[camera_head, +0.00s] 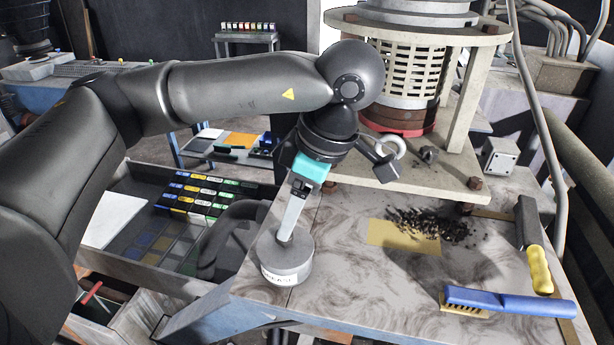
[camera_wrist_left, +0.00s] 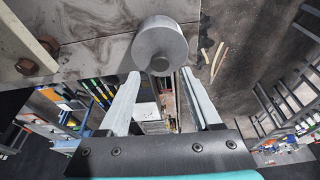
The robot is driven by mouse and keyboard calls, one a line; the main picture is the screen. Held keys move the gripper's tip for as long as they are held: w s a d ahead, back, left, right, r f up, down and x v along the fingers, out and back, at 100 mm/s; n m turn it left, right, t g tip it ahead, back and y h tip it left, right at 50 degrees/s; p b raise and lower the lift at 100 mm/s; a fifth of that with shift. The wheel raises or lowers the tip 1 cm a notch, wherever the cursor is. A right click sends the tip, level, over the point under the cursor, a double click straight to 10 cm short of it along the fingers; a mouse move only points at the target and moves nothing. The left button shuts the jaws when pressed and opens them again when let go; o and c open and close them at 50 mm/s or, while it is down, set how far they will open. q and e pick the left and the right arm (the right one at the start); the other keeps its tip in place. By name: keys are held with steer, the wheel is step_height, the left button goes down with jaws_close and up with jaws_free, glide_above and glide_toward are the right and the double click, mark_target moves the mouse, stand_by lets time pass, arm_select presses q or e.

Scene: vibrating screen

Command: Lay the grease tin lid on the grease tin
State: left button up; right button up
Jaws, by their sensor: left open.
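The grease tin (camera_head: 287,273) is a short grey cylinder with a white label, upright at the front left corner of the marbled worktop. The grease tin lid (camera_head: 272,245) is a grey disc that appears to lie on top of the tin; I cannot tell whether it sits fully flat. In the left wrist view, the lid (camera_wrist_left: 160,38) shows a small dark knob near the fingertips. My left gripper (camera_head: 287,238) points down at the lid from above. Its two fingers (camera_wrist_left: 160,74) are apart, one on each side of the knob. My right gripper is not in view.
A blue brush (camera_head: 510,303) and a yellow-handled tool (camera_head: 538,265) lie on the right of the worktop (camera_head: 350,285). Dark grit (camera_head: 430,224) lies partly on a tan sheet (camera_head: 400,238). The screen machine (camera_head: 405,85) stands behind. An open drawer (camera_head: 125,262) is at left.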

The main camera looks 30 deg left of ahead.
arm_select(q)
steer(key=v, duration=0.7)
steer(key=shift+r, duration=0.15)
stand_by(0.4)
